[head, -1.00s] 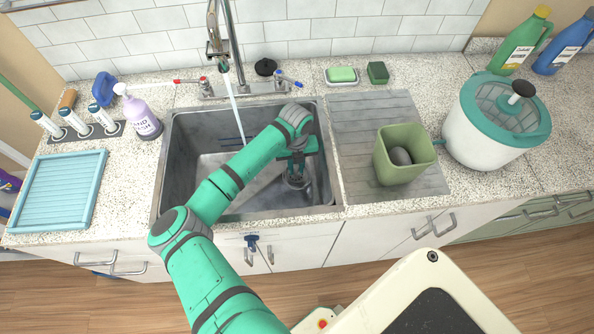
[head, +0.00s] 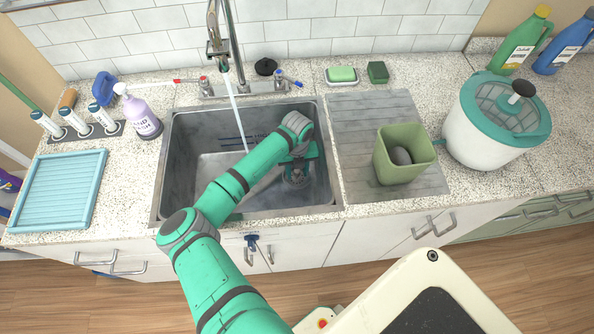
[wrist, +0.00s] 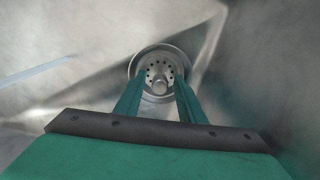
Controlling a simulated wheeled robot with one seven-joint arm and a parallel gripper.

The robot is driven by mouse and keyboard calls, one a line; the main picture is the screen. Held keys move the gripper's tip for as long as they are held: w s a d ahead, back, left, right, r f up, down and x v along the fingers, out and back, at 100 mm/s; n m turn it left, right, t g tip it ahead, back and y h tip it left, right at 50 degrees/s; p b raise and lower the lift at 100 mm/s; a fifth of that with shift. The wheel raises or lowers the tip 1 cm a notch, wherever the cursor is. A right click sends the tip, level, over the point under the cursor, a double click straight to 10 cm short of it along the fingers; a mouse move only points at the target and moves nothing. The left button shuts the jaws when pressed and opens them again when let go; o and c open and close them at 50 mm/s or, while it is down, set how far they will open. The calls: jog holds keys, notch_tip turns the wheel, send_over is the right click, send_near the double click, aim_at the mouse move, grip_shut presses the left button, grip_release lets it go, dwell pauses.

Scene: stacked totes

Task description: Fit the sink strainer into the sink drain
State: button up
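The sink strainer (wrist: 160,74) is a round metal piece with a ring of small holes and a central knob. In the wrist view it lies inside the round metal rim of the sink drain (wrist: 134,84); whether it sits fully flush I cannot tell. In the head view the drain (head: 296,181) is on the right side of the basin floor, partly covered by my gripper. My gripper (wrist: 160,78) points down at the strainer. Its two green fingers stand apart, one on each side of the knob, with a visible gap to it.
The steel sink (head: 180,150) has steep walls around my arm. The faucet (head: 218,45) runs a stream of water into the basin. A green square cup (head: 392,165) with a dark round thing inside stands on the drainboard (head: 352,125). A soap bottle (head: 140,115) stands left.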

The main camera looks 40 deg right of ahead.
aim_at(297, 171)
notch_tip(297, 171, up, 12)
jog(key=shift+r, duration=0.2)
dwell(0.5)
dwell(0.4)
